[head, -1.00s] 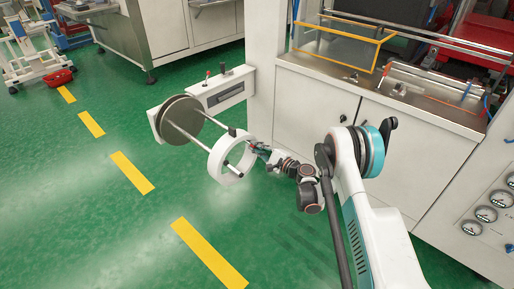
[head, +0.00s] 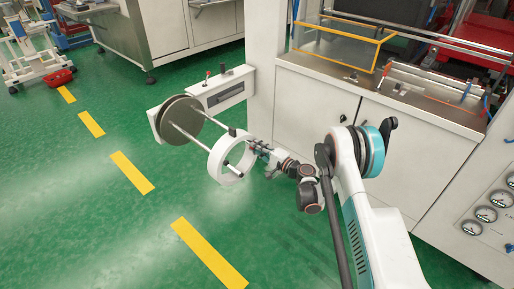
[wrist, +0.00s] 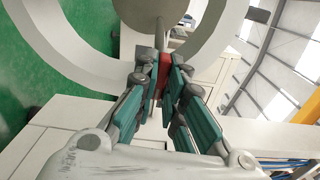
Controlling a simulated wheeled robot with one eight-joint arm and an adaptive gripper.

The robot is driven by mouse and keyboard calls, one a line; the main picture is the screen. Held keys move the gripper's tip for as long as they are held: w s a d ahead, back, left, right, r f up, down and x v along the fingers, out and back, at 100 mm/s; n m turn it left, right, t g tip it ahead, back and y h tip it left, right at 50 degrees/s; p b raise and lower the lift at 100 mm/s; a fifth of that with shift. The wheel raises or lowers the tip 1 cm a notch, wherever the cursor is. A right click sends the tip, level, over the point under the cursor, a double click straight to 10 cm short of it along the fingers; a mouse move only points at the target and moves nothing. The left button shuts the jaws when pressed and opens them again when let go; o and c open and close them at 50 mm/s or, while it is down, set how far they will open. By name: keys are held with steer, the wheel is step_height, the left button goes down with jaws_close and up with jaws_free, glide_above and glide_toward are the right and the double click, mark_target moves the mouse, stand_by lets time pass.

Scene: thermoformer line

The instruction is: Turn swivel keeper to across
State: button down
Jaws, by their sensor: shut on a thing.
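A small red piece (wrist: 163,72), which I take to be the swivel keeper, shows between my fingertips in the wrist view, at the near end of a grey rod (wrist: 161,36). My gripper (wrist: 160,85) has its teal fingers closed on it. Whether the keeper lies along or across cannot be told. In the head view my gripper (head: 252,144) is at the right side of a white ring (head: 216,164), by its opening. The keeper is too small and hidden to make out there.
Rods run from the ring to a grey disc (head: 177,122) by a white wall bracket (head: 222,90). White cabinet doors (head: 310,112) stand close behind my gripper.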

steer(key=shift+n, duration=1.5)
steer(key=shift+n, duration=1.4)
steer(key=c, duration=1.6)
jaws_free()
